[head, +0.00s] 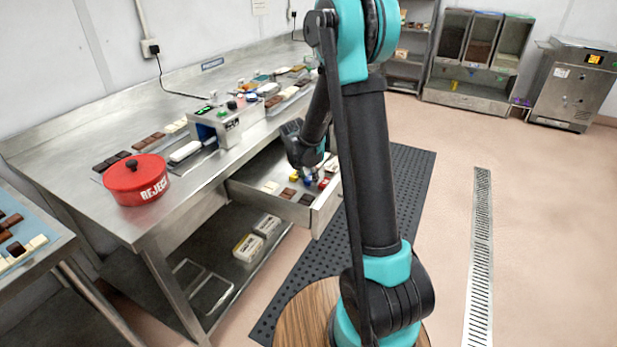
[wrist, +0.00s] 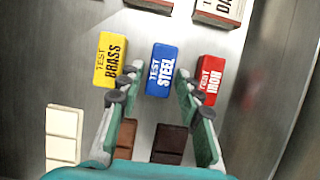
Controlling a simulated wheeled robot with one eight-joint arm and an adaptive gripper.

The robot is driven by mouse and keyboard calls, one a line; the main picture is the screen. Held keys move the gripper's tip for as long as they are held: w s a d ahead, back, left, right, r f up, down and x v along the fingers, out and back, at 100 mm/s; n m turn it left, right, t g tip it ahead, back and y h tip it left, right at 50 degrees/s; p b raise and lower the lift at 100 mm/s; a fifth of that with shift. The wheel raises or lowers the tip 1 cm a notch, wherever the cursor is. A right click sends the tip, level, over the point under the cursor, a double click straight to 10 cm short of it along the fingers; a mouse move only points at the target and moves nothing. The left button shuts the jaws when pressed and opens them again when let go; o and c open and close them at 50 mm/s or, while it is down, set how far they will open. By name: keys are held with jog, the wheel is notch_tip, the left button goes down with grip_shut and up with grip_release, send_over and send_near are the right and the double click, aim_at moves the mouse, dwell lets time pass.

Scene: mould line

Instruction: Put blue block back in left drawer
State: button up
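The blue block (wrist: 160,70), marked TEST STEEL, lies on the bare metal floor of an open drawer (head: 324,208) under the steel bench. A yellow TEST BRASS block (wrist: 111,58) lies to its left and a red TEST IRON block (wrist: 210,80) to its right in the wrist view. My gripper (wrist: 158,76) is open, with one fingertip on either side of the blue block's near half. Small gaps show between fingers and block. In the head view my gripper (head: 308,176) reaches down into the drawer and partly hides the blocks.
White (wrist: 64,135) and brown (wrist: 124,138) chocolate pieces lie in the drawer close to my fingers. The drawer wall (wrist: 240,70) stands to the right. On the bench are a red REJECT pot (head: 137,182) and a grey machine with buttons (head: 228,122).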

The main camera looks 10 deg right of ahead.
jog(key=shift+o, duration=0.5)
jog(key=shift+r, duration=0.15)
jog(key=v, duration=1.2)
jog(key=shift+w, duration=0.1)
jog(key=shift+c, duration=0.5)
